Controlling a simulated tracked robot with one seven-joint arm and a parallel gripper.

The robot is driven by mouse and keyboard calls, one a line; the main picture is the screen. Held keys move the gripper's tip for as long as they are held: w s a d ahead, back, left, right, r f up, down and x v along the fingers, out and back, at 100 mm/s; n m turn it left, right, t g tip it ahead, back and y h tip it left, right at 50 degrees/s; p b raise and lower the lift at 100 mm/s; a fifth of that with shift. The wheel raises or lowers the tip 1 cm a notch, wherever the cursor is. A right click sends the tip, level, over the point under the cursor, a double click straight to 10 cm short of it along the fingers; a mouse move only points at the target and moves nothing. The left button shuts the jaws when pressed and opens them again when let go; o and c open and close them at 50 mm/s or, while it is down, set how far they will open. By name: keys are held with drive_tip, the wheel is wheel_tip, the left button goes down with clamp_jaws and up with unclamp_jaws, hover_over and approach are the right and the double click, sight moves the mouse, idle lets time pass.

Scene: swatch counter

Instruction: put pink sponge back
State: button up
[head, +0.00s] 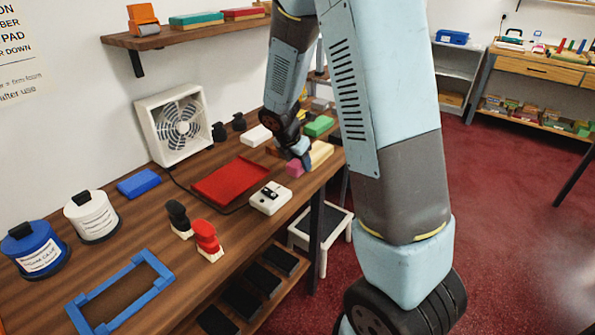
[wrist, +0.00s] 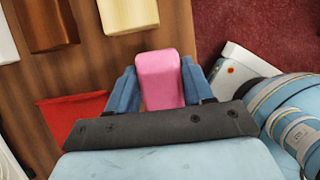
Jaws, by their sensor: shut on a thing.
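The pink sponge (wrist: 160,75) is a rounded block between the two blue fingers of my gripper (wrist: 160,88) in the wrist view. My gripper is shut on it, with a finger against each side. In the head view the pink sponge (head: 294,169) shows partly beside my gripper (head: 299,162), over the far right part of the wooden counter (head: 160,240). I cannot tell whether its underside touches the counter.
A cream block (wrist: 128,14) and a brown block (wrist: 46,22) lie just beyond the sponge. A red tray (head: 230,181), a white box (head: 270,198) and a green block (head: 319,126) are nearby. The counter's edge is close on the right.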

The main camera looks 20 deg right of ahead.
sight(299, 170)
drive_tip(key=shift+w+d+f, duration=0.1)
drive_tip(key=shift+w+f, duration=0.25)
drive_tip(key=shift+f, duration=0.1)
wheel_tip(299, 170, down, 3)
drive_tip(key=shift+w+f, duration=0.1)
drive_tip(key=o, duration=1)
